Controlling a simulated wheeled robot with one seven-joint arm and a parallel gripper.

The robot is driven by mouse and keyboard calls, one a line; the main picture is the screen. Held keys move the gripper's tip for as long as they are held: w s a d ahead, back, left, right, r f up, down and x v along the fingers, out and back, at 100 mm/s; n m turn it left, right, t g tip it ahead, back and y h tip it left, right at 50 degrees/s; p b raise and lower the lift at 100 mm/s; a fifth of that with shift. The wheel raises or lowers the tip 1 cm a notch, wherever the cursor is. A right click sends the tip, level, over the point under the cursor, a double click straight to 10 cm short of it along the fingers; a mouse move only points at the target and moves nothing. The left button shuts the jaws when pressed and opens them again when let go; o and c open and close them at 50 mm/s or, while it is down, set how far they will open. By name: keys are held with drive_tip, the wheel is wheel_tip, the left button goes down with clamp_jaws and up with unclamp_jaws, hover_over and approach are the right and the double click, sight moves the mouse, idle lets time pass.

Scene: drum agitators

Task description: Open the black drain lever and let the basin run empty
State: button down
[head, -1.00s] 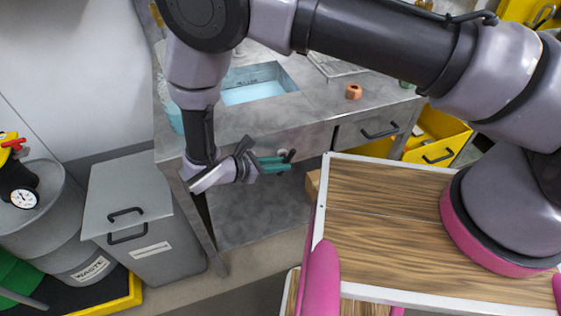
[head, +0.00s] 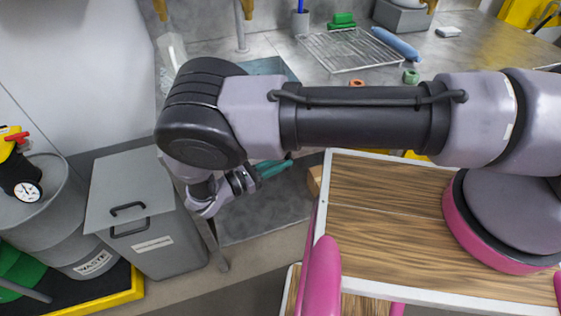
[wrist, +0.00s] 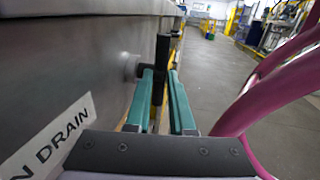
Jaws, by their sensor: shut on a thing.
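The black drain lever (wrist: 163,55) stands out from the metal front panel on a short round mount in the wrist view. My gripper (wrist: 162,76) has teal fingers, one on each side of the lever, and is shut on it. In the head view my gripper (head: 280,164) is at the front of the sink bench, and the lever's dark end (head: 289,156) shows just past the fingertips. The basin (head: 268,67) is mostly hidden behind my arm. Only a blue-grey strip shows, so its water level cannot be told. A label reading "DRAIN" (wrist: 50,140) is on the panel.
A grey lidded bin (head: 130,190) and a waste drum (head: 60,225) stand left of the bench. A wire rack (head: 345,50), a blue roll (head: 396,43) and an orange piece (head: 356,83) lie on the counter. Open floor (wrist: 225,75) lies right of the panel.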

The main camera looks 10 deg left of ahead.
drive_tip(key=c, duration=0.8)
unclamp_jaws()
drive_tip(key=v, duration=1)
drive_tip(key=shift+s+a, duration=0.3)
